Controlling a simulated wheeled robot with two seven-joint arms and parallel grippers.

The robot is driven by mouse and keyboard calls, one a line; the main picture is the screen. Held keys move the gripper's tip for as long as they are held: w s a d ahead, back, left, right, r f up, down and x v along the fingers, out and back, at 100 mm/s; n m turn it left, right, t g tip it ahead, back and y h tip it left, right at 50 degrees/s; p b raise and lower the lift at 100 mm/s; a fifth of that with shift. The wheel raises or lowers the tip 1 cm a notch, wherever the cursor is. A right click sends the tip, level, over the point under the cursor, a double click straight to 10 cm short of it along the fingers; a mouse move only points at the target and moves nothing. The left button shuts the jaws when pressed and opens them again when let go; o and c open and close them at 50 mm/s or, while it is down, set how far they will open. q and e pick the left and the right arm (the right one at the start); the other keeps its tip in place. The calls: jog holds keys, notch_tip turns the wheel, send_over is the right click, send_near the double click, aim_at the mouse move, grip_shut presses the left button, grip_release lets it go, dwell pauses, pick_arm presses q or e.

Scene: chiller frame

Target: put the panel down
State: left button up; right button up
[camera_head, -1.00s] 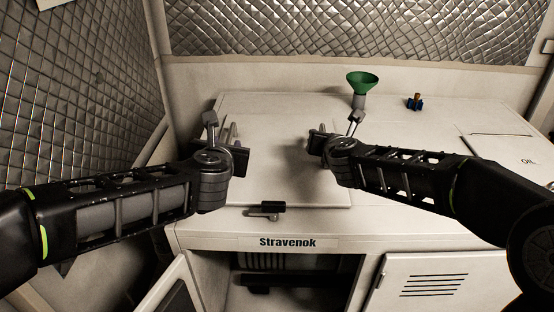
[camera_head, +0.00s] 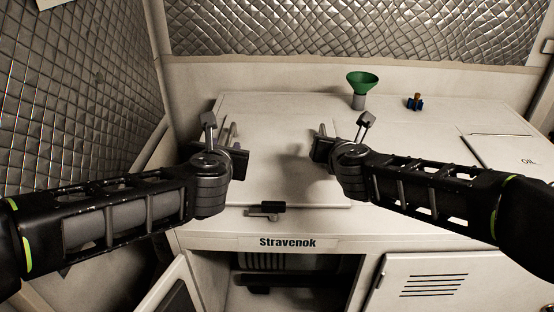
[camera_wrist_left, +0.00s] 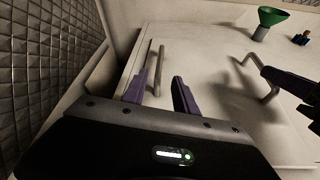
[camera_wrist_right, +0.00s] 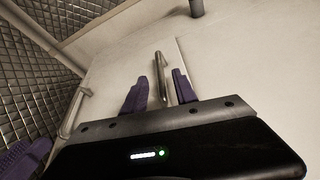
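The pale flat panel (camera_head: 270,185) lies on the chiller's top, with a bar handle near each side. My left gripper (camera_head: 231,146) is at the left handle; in the left wrist view, its purple fingers (camera_wrist_left: 160,80) are spread, with the left handle (camera_wrist_left: 160,66) showing between and beyond them. My right gripper (camera_head: 319,146) is at the right handle; in the right wrist view, its fingers (camera_wrist_right: 160,86) are apart, with the right handle (camera_wrist_right: 161,72) between and beyond their tips. Neither gripper appears clamped on a handle. The head view partly hides the fingers and handles.
A green funnel (camera_head: 362,82) and a small blue part with a brownish top (camera_head: 414,103) stand at the back right of the top. A black latch (camera_head: 270,206) sits at the panel's front edge. A quilted wall (camera_head: 75,80) is close on the left.

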jog(key=v, duration=0.6)
jog(key=shift+s, duration=0.1)
pick_arm(q)
jog(key=shift+a, duration=0.1)
jog(key=shift+a, duration=2.9)
pick_arm(e)
jog(key=shift+f, duration=0.1)
pick_arm(q)
jog(key=shift+r, duration=0.1)
